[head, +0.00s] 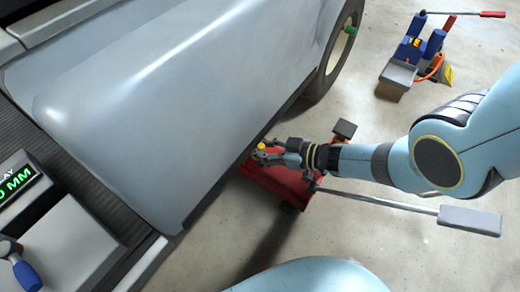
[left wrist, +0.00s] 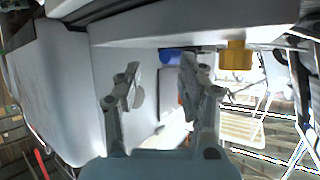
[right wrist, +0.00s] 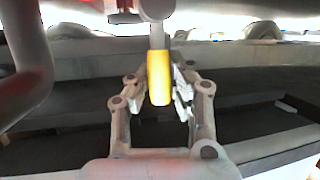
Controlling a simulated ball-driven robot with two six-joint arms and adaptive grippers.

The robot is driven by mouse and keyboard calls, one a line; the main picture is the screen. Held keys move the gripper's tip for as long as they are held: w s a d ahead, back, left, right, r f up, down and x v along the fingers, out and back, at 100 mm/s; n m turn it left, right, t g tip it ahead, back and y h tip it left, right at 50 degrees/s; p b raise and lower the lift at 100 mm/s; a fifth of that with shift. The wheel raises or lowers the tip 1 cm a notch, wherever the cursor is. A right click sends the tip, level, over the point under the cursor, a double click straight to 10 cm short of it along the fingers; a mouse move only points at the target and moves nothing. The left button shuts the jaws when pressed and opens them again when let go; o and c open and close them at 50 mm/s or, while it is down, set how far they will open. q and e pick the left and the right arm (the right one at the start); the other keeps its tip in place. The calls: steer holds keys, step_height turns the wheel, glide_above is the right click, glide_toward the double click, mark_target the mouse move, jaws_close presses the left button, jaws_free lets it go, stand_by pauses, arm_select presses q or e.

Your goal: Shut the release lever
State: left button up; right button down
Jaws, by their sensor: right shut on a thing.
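The release lever shows in the right wrist view as a grey stem with a yellow grip (right wrist: 159,78). In the head view its yellow end (head: 262,147) is small, at the red jack (head: 272,182) beside the grey cart body. My right gripper (right wrist: 164,84) has a finger on each side of the yellow grip and is shut on it; in the head view the gripper (head: 272,154) partly covers the jack. My left gripper (left wrist: 160,78) shows in its wrist view with fingers apart and nothing between them; it is out of the head view.
The grey cart body (head: 170,90) fills the left and overhangs the jack. A long bar with a grey pad (head: 470,220) sticks out right from the jack. A blue and red device (head: 410,55) stands far right. A display (head: 18,185) is at left. Floor (head: 400,260) is clear at lower right.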

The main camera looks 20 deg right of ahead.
arm_select(q)
steer(key=shift+w+r, duration=0.3)
steer(key=shift+w, duration=0.05)
arm_select(e)
steer(key=shift+w+d, duration=0.15)
steer(key=shift+d, duration=0.1)
arm_select(q)
steer(key=shift+d, duration=0.1)
arm_select(e)
steer(key=c, duration=1.1)
jaws_free()
arm_select(q)
steer(key=shift+f, duration=0.1)
arm_select(e)
steer(key=shift+s+d+r, duration=0.1)
steer(key=shift+s+d, duration=0.2)
steer(key=shift+s, duration=0.3)
steer(key=v, duration=1)
steer(key=shift+s+d+r, duration=0.2)
steer(key=shift+d+r, duration=0.05)
